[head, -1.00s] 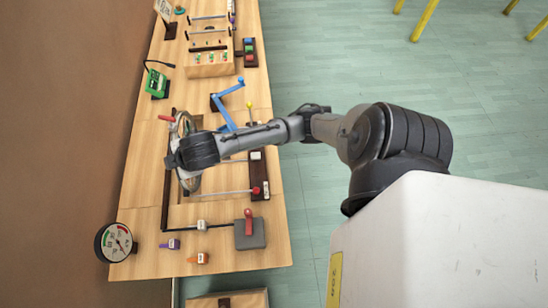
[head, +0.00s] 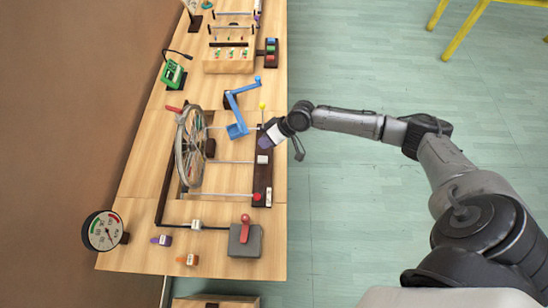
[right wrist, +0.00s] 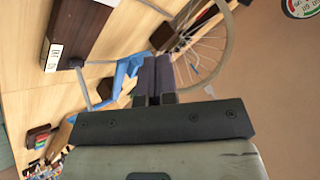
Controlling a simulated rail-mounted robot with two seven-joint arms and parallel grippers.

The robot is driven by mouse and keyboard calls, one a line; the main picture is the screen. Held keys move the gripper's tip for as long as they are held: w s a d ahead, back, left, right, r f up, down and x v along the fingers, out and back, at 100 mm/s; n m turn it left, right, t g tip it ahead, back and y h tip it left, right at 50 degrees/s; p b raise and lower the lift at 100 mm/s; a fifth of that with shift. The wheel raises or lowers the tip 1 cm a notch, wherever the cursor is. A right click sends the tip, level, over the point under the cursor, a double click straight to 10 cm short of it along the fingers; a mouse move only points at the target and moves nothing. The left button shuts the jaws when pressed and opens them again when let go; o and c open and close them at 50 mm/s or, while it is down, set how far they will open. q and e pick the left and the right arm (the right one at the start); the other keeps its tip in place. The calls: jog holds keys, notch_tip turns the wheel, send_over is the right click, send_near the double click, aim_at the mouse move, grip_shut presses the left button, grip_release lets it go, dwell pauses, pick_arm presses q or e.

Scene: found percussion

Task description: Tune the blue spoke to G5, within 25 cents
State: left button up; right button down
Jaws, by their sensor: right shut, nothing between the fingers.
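The spoked wheel (head: 190,148) stands upright on the wooden bench. Thin rods (head: 230,195) run from beside it to a dark block (head: 263,178) with yellow, white and red pieces. A green device (head: 172,75) stands behind the wheel. My left gripper is out of view.
A blue jointed arm (head: 243,90) rises close to my right gripper. A round gauge (head: 102,231), a grey box with a red lever (head: 244,240) and small purple and orange pieces are at the near end. Open floor lies right of the bench.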

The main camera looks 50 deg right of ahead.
jog(key=shift+w+a+r+m+t, duration=0.3)
jog(key=shift+w+r+t, duration=0.2)
jog(key=shift+w, duration=0.15)
jog(key=shift+f, duration=0.25)
jog(key=b, duration=0.7)
send_over(263, 158)
notch_tip(263, 158, down, 7)
jog(key=shift+d+r, duration=0.1)
jog(key=shift+r, duration=0.1)
jog(key=shift+f+b, duration=0.3)
jog(key=shift+f, duration=0.65)
